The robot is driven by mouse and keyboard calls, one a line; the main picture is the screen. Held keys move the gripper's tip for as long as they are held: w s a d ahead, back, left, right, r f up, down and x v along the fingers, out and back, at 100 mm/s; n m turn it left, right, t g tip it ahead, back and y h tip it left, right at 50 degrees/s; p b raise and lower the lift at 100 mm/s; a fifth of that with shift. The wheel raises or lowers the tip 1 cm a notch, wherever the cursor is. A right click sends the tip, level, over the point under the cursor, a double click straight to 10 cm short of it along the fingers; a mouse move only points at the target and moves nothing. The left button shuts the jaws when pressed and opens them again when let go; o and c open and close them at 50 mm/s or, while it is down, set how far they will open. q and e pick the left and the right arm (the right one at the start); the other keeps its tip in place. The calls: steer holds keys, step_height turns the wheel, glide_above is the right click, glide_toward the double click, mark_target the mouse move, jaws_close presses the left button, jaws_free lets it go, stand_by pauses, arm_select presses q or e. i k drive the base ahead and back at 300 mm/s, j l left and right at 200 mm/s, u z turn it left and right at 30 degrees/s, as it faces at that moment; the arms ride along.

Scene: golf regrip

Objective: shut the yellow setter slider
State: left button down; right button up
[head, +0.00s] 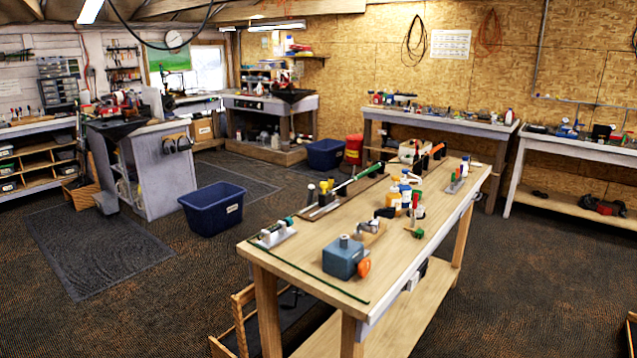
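Neither of my grippers is in view. On the near workbench (310,255), a green-and-grey shaft (345,188) lies at a slant over a long tray-like base. A small white-and-green device (275,233) sits at the bench's left end. A blue-grey box (343,257) with an orange knob (363,268) stands near the front edge. Several small bottles, some with yellow (396,203), stand at the bench's middle right. I cannot tell which small part is the yellow setter slider, or whether it is open or shut.
A small metal clamp-like part (368,226) and a small green item (414,233) lie near the bottles. A blue bin (213,207) stands on the floor to the left. Other benches line the walls. The near bench's front left corner is mostly clear.

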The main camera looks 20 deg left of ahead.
mark_target(325, 198)
steer(key=i+j, duration=0.2)
steer(key=j, duration=0.25)
steer(key=i+j+z, duration=0.15)
steer(key=j, duration=0.25)
steer(key=i+j, duration=0.25)
steer(key=j, duration=0.25)
steer(key=i+j+z, duration=0.1)
steer(key=j, duration=0.35)
steer(key=i+j+z, duration=0.1)
steer(key=i+j, duration=0.15)
steer(key=j, duration=0.2)
steer(key=i+j, duration=0.15)
steer(key=j, duration=0.35)
steer(key=i+j+z, duration=0.1)
steer(key=j, duration=0.4)
steer(key=i+j+z, duration=0.1)
steer(key=j, duration=0.4)
steer(key=i, duration=0.1)
